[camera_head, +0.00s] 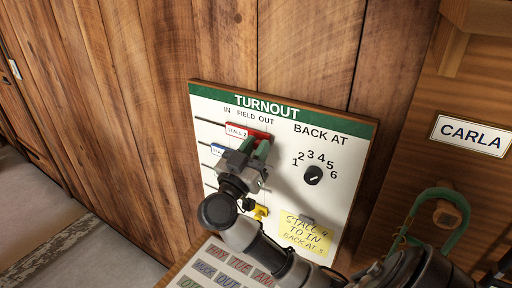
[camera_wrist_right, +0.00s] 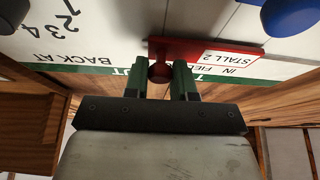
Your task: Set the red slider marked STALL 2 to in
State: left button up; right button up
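The red STALL 2 slider (camera_head: 237,130) is the top slider on the white TURNOUT board (camera_head: 342,211). Its body lies below the FIELD and OUT headings, with bare slot to its left. In the right wrist view the slider (camera_wrist_right: 205,54) shows upside down, with its round red knob (camera_wrist_right: 160,72) between the green fingers. My right gripper (camera_head: 255,151) reaches up to the slider in the head view and hides its knob. The fingers (camera_wrist_right: 160,80) sit close on both sides of the knob and look shut on it. My left gripper is not in view.
A blue slider (camera_head: 217,149) sits just below, partly behind my gripper. A yellow slider (camera_head: 260,211) is lower. A black dial (camera_head: 313,175) and a yellow note (camera_head: 305,233) are to the right. A green loop (camera_head: 459,234) hangs under the CARLA sign (camera_head: 472,135).

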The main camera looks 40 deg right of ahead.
aim_at(245, 128)
grip_shut()
jog(key=shift+w+r+p, duration=0.1)
jog(key=shift+w+p, duration=0.2)
jog(key=w+p, duration=0.1)
jog(key=w, duration=0.1)
jog(key=w+a+p, duration=0.1)
jog(key=w, duration=0.1)
jog(key=shift+w+a+r, duration=0.1)
jog(key=shift+w+a, duration=0.05)
jog(key=shift+a, duration=0.05)
jog(key=w, duration=0.2)
jog(key=w+a+p, duration=0.1)
jog(key=w, duration=0.3)
jog(key=shift+a+f, duration=0.2)
jog(key=shift+a, duration=0.2)
jog(key=shift+s, duration=0.1)
jog(key=shift+o, duration=1.6)
grip_release()
jog(key=shift+o, duration=1.1)
jog(key=shift+w, duration=0.25)
